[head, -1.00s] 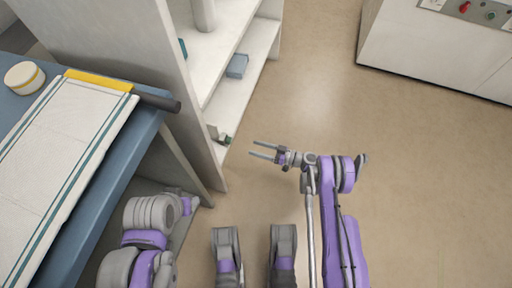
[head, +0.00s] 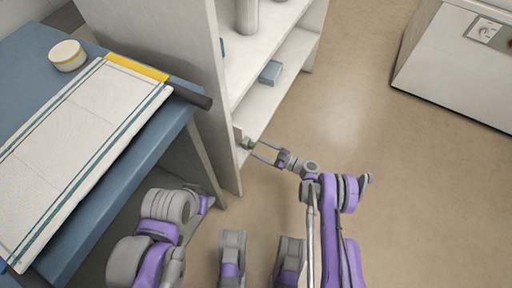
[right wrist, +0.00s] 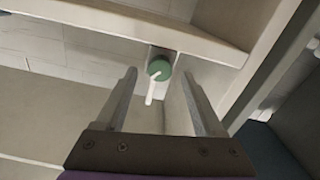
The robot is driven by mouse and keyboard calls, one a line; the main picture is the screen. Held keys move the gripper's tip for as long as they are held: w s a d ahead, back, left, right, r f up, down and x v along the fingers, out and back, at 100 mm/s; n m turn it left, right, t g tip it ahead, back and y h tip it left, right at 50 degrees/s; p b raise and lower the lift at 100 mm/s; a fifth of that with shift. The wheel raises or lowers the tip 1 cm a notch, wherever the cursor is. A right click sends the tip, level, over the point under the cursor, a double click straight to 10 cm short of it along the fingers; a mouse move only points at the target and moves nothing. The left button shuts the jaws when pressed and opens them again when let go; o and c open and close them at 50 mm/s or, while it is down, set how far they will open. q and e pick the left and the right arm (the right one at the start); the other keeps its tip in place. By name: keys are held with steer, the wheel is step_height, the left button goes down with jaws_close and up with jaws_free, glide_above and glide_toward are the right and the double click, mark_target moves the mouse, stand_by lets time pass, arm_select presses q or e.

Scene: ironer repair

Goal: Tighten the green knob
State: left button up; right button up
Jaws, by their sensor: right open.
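The green knob (head: 247,143) is small, low at the near end of the white shelf unit in the head view. In the right wrist view the round green knob (right wrist: 159,69) shows ahead, with a thin white piece (right wrist: 151,90) hanging from it. My right gripper (head: 257,151) is open, its fingers pointing at the knob. In the wrist view the knob lies beyond the fingertips, between their lines, with nothing held. My left arm is folded at lower left in the head view; its gripper does not show.
The shelf unit (head: 190,52) holds a blue box (head: 270,72). Left of it is a blue table (head: 85,245) with a white cloth (head: 75,140), a dark roller (head: 192,97) and a round tub (head: 67,55). A white cabinet (head: 455,75) is at right. The floor between is clear.

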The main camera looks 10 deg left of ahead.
steer(key=shift+x, duration=1.15)
jaws_close()
